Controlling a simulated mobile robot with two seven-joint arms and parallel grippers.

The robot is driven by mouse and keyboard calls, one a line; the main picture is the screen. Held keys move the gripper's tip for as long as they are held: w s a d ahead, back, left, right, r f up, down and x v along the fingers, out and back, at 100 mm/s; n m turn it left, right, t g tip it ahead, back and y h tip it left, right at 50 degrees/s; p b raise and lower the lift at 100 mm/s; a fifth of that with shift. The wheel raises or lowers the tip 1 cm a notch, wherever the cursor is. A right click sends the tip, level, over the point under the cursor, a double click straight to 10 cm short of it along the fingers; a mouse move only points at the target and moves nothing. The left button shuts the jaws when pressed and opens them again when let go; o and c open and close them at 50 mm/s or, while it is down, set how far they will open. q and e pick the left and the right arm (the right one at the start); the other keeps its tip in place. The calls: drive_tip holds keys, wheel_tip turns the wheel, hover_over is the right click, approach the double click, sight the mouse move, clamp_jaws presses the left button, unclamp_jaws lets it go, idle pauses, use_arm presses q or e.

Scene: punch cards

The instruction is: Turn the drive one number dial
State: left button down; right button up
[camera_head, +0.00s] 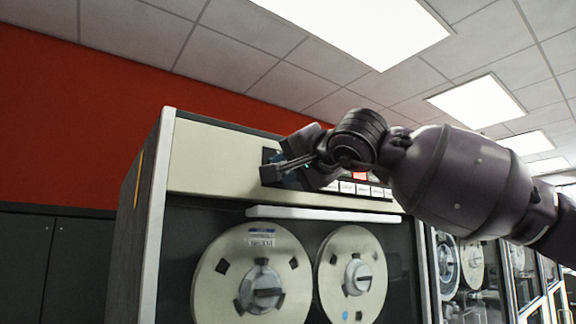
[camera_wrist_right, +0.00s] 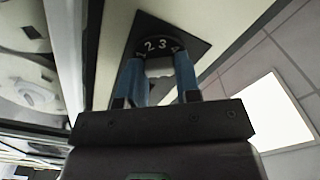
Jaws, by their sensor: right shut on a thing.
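In the head view my right gripper (camera_head: 281,170) reaches in from the right to the upper panel of the tape drive (camera_head: 215,155) and mostly hides the dial. My left gripper is not in view.
A row of buttons, one lit red (camera_head: 360,176), sits right of the dial, partly behind my right wrist. Two tape reels (camera_head: 220,285) are below, under a white ledge (camera_head: 320,214). More drives (camera_head: 480,265) stand at right.

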drive_tip(key=o, duration=0.9)
drive_tip(key=shift+s, duration=0.1)
drive_tip(key=b+v, duration=0.2)
drive_tip(key=v, duration=0.8)
drive_tip(key=shift+s+d, duration=0.25)
